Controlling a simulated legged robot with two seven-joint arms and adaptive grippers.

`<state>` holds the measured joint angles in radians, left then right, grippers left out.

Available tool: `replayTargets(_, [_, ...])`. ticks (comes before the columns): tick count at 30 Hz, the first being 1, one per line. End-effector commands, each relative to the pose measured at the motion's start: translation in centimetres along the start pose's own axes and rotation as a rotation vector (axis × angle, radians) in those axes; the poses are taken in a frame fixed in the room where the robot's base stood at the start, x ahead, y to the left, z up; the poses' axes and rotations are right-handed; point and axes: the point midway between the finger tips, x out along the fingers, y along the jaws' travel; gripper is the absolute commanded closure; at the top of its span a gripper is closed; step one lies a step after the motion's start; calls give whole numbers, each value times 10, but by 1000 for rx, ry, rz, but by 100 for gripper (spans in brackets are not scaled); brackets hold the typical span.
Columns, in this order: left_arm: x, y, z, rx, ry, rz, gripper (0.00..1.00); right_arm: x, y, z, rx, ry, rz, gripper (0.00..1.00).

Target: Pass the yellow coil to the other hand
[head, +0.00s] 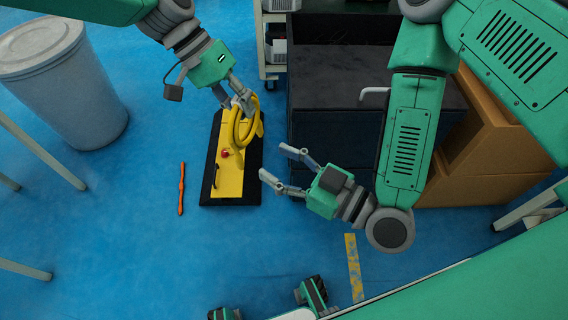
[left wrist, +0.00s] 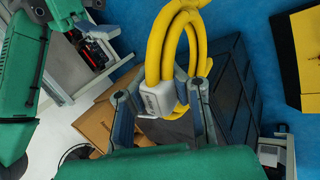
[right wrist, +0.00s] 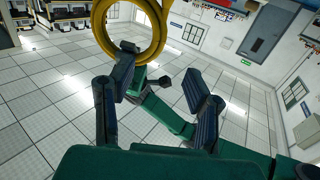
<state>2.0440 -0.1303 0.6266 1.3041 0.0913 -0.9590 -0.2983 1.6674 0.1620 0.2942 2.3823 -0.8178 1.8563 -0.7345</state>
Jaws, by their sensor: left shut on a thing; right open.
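The yellow coil (head: 244,126) hangs from my left gripper (head: 238,98) in the head view. In the left wrist view the coil (left wrist: 170,40) rises from between the fingers, and my left gripper (left wrist: 165,92) is shut on a grey-white clip or band (left wrist: 156,101) around it. My right gripper (head: 277,167) is open and empty, to the lower right of the coil in the head view. In the right wrist view the coil (right wrist: 134,28) shows as a ring beyond the open right fingers (right wrist: 160,85), nearer the left finger's tip. I cannot tell whether they touch.
A black-edged yellow panel (head: 229,178) with a red knob lies below the coil. An orange stick (head: 182,188) lies on the blue floor. A grey bin (head: 63,85) stands at the left. A dark cabinet (head: 335,130) and brown boxes (head: 490,150) stand at the right.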

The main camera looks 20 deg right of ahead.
Motion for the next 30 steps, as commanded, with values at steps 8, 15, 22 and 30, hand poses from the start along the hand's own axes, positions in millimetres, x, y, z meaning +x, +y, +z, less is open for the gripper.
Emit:
replayTargets(8, [0, 0, 0, 0, 1, 0, 100, 51, 0, -1, 0, 2, -1, 56])
replayTargets(15, [0, 0, 0, 0, 1, 0, 100, 90, 0, 0, 1, -1, 0, 56])
replayTargets(22, [0, 0, 0, 0, 1, 0, 100, 108, -1, 1, 2, -4, -1, 56])
replayTargets(30, [0, 0, 0, 0, 1, 0, 100, 110, 0, 1, 2, -4, -1, 56])
